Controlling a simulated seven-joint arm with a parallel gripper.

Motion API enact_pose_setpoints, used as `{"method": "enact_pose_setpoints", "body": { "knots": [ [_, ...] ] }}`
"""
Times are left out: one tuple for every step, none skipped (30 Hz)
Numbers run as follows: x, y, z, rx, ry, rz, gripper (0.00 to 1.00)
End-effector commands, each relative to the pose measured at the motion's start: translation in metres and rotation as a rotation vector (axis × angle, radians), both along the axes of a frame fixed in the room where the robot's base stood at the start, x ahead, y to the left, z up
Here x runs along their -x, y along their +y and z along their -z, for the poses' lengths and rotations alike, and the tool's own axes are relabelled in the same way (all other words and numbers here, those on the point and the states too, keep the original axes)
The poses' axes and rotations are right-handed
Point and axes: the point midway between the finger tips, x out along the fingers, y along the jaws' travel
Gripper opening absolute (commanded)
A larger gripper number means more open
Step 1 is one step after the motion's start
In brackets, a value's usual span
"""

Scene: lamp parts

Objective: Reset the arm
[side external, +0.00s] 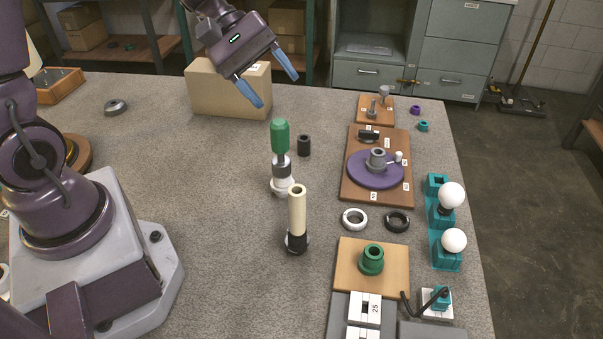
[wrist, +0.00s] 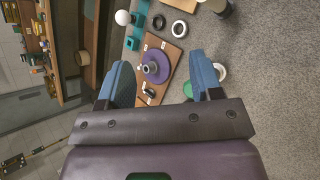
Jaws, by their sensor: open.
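My gripper (side external: 267,90) is open and empty. It is raised above the back of the table, in front of the cardboard box in the side view. In the wrist view, its two blue fingers (wrist: 163,82) are spread wide with nothing held between them. The purple disc with a grey hub (side external: 376,169) lies on a brown board to the right of my gripper. It also shows beyond the fingers in the wrist view (wrist: 156,69). A green-topped part (side external: 280,138) with a white base and a cream tube with a black base (side external: 297,215) stand upright on the table.
A cardboard box (side external: 205,92) stands at the back. White (side external: 354,220) and black (side external: 397,222) rings lie right of centre. White bulbs (side external: 452,195) sit in teal holders near the right edge. A green socket (side external: 371,260) stands on a light board. The left-middle tabletop is clear.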

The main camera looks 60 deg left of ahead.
Motion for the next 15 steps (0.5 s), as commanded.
{"method": "enact_pose_setpoints", "body": {
  "knots": [
    [0.016,-0.009,-0.013,-0.099,-0.053,0.098,0.59],
    [0.025,-0.012,-0.018,-0.158,-0.081,0.156,0.59],
    [0.037,-0.015,-0.024,-0.237,-0.119,0.232,0.59],
    [0.046,-0.017,-0.029,-0.297,-0.149,0.285,0.59],
    [0.055,-0.017,-0.033,-0.356,-0.178,0.337,0.59],
    [0.067,-0.017,-0.039,-0.437,-0.219,0.407,0.59],
    [0.075,-0.017,-0.043,-0.497,-0.253,0.457,0.59],
    [0.082,-0.016,-0.047,-0.557,-0.283,0.505,0.59],
    [0.092,-0.014,-0.052,-0.637,-0.327,0.566,0.59],
    [0.099,-0.012,-0.055,-0.693,-0.357,0.609,0.59],
    [0.105,-0.010,-0.059,-0.749,-0.389,0.648,0.59],
    [0.112,-0.007,-0.063,-0.818,-0.427,0.694,0.59],
    [0.116,-0.005,-0.066,-0.866,-0.453,0.724,0.59],
    [0.121,-0.003,-0.069,-0.910,-0.477,0.753,0.59],
    [0.125,0.000,-0.072,-0.962,-0.506,0.783,0.59]
  ]
}}
